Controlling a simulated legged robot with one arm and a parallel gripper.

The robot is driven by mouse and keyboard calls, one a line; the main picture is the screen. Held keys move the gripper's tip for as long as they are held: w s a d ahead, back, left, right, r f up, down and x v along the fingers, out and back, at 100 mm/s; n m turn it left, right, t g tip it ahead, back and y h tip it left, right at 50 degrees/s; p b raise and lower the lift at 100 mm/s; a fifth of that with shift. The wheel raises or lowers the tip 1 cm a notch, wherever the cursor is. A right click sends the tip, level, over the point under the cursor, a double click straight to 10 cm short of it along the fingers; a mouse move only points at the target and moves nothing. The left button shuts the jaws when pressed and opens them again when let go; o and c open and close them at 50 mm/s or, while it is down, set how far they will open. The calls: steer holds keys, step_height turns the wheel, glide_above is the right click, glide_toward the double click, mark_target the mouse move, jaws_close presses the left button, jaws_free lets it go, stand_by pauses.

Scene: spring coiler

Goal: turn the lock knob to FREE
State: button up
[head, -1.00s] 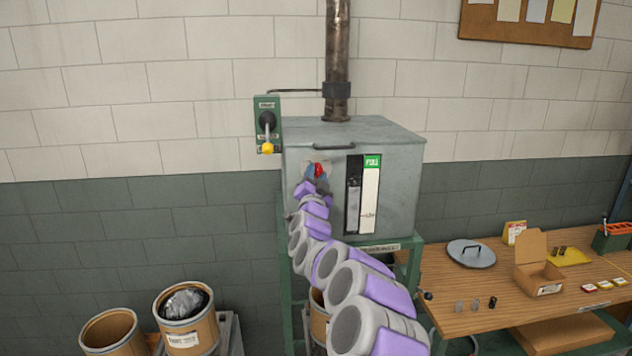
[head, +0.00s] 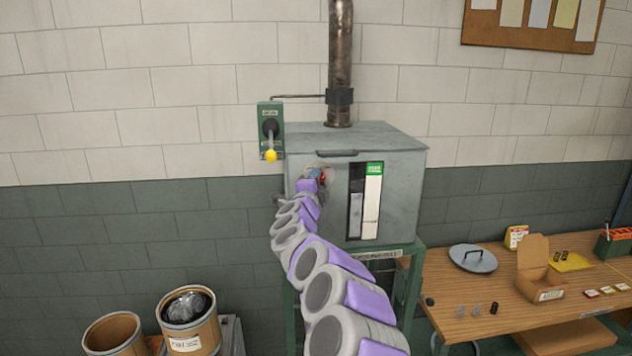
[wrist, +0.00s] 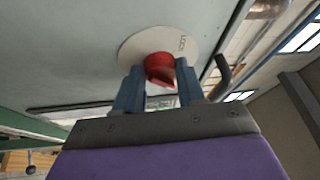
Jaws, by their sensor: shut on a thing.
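The red lock knob (wrist: 160,69) sits on a pale round plate (wrist: 136,46) on the front of the grey metal box (head: 400,200). In the wrist view my gripper (wrist: 158,80) has one blue-grey finger on each side of the knob and is shut on it.
A green lever box (head: 270,130) with a yellow-tipped lever is on the wall left of the grey box. A dark handle (head: 338,153) and a tall gauge window (head: 365,200) are on its front. A wooden bench (head: 470,305) with small items stands at right; drums (head: 188,325) stand at lower left.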

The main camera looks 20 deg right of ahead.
steer(key=shift+d+f, duration=0.1)
stand_by(0.4)
steer(key=o, duration=0.7)
steer(key=shift+o, duration=1.4)
steer(key=shift+s+d, duration=0.1)
steer(key=shift+s, duration=0.1)
steer(key=shift+o, duration=0.2)
steer(key=shift+w, duration=0.15)
steer(key=b+v, duration=0.2)
steer(key=v, duration=1.5)
steer(key=shift+a, duration=0.2)
